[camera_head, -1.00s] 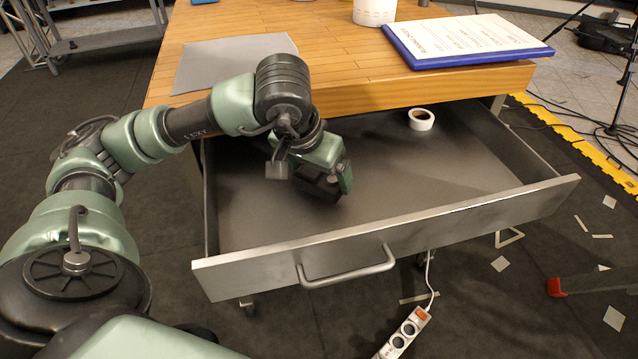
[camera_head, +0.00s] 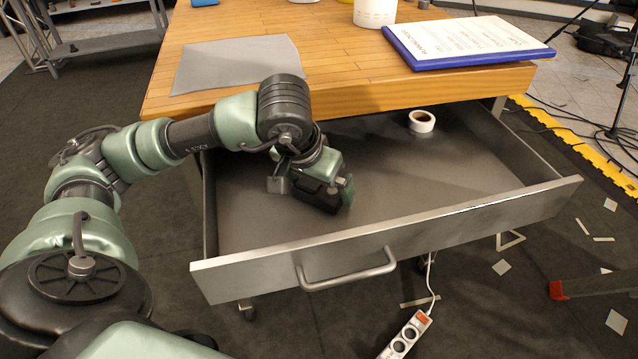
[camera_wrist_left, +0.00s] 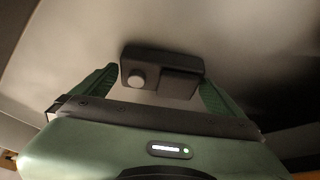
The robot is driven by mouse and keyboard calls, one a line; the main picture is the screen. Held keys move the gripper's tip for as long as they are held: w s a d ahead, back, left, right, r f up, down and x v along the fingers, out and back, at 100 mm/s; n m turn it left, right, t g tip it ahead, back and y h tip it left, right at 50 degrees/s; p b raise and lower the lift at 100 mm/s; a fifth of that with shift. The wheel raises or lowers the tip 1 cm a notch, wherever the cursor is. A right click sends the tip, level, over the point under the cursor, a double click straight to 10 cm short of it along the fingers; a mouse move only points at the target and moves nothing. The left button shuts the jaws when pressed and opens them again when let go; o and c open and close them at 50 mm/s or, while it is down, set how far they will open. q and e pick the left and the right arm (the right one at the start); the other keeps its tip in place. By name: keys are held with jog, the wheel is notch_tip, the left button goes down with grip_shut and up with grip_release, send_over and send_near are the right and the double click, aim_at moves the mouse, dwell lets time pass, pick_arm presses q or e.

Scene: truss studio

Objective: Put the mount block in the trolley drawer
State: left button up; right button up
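The mount block (camera_wrist_left: 160,75) is a small dark block with a round knob. In the left wrist view it sits between the two green fingers of my left gripper (camera_wrist_left: 158,88), which touch its ends. In the head view my left gripper (camera_head: 335,192) is low inside the open trolley drawer (camera_head: 400,185), in its left half, with the dark block (camera_head: 316,194) at its fingers. Whether the block touches the drawer floor I cannot tell. The drawer's metal front has a bar handle (camera_head: 348,272). My right gripper is not in view.
A roll of tape (camera_head: 421,121) lies at the back right of the drawer; the middle and right floor is bare. A power strip (camera_head: 407,334) lies below.

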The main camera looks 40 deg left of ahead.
pick_arm(q)
jog(key=p+v, duration=0.2)
jog(key=v, duration=1)
jog(key=shift+r+p, duration=0.2)
jog(key=shift+p, duration=0.15)
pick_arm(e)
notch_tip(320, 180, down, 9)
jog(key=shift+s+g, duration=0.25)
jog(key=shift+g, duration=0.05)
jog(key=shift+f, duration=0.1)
